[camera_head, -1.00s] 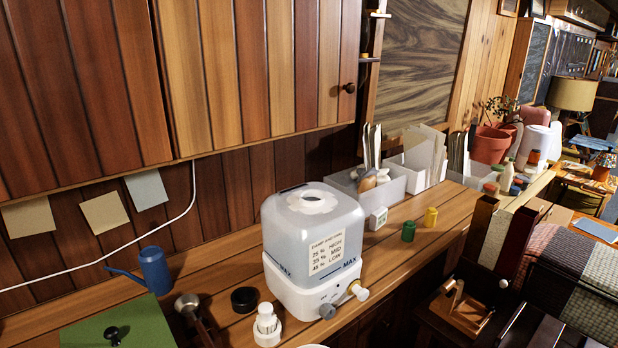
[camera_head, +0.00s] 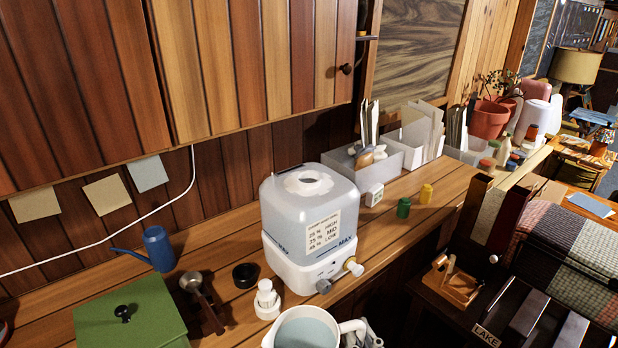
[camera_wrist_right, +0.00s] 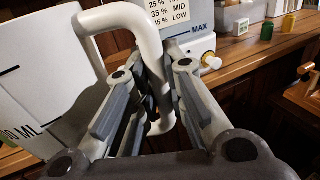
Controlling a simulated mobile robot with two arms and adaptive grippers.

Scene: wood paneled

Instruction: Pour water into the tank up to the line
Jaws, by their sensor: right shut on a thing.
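The tank (camera_head: 300,205) is a translucent box on a white base, with a hole in its top, a MAX line low on its side and a humidity label. It stands on the wooden counter and also shows in the right wrist view (camera_wrist_right: 190,28). A white jug (camera_head: 308,330) with bluish water inside is at the bottom of the head view, in front of the tank and lower than its top. My right gripper (camera_wrist_right: 150,100) is shut on the jug's handle (camera_wrist_right: 150,50); in the head view only a bit of it (camera_head: 365,335) shows. My left gripper is not in view.
A white cap (camera_head: 267,300), a black ring (camera_head: 245,275), a scoop (camera_head: 200,295), a green box (camera_head: 130,315) and a blue watering can (camera_head: 155,248) stand left of the tank. Green (camera_head: 404,207) and yellow (camera_head: 426,193) pots and a small white device (camera_head: 373,195) stand to the right.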

